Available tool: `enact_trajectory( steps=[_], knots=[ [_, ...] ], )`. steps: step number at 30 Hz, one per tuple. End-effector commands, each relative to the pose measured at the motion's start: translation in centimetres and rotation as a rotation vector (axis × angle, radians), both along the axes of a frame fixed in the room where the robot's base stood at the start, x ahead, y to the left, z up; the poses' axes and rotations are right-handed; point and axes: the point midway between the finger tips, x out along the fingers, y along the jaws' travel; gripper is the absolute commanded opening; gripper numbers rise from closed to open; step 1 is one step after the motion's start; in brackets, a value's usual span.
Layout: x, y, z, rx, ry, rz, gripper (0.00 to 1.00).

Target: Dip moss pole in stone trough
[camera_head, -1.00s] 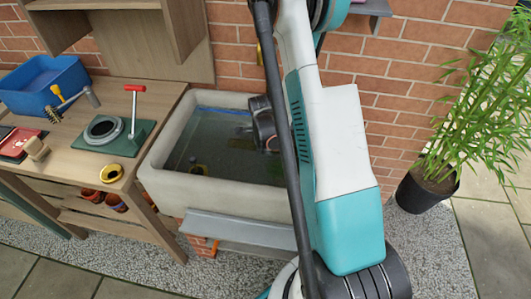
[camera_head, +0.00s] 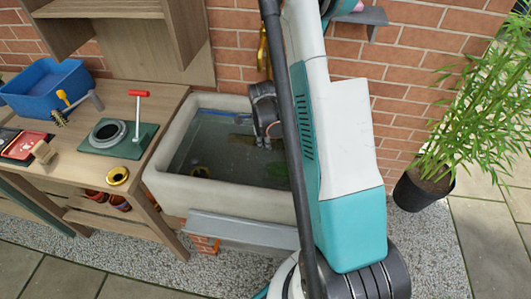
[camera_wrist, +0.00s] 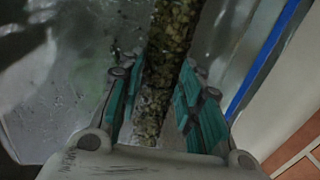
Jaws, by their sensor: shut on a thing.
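The moss pole (camera_wrist: 165,50) is a long speckled brown-green rod in the wrist view. My gripper (camera_wrist: 158,88) is shut on it, with teal-padded fingers on both sides. The pole runs up out of the picture, so its far end is hidden. The stone trough (camera_head: 225,200) is a pale grey basin with water in it, at the middle of the head view. My gripper (camera_head: 268,141) is over or in the trough, partly behind my arm. A brown strip at the water there may be the pole. I cannot tell how deep it sits.
A wooden bench (camera_head: 165,110) stands left of the trough, with a blue bin (camera_head: 45,88) and a green-based red-handled tool (camera_head: 118,138). A grey ledge (camera_head: 240,232) fronts the trough. A brick wall is behind. A potted bamboo (camera_head: 428,188) stands right.

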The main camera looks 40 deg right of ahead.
Motion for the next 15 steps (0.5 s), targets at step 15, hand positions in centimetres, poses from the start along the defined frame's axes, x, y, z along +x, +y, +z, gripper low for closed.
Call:
enact_trajectory(
  steps=[15],
  knots=[
    [0.0,0.0,4.0,0.0,0.0,0.0,0.17]
  ],
)
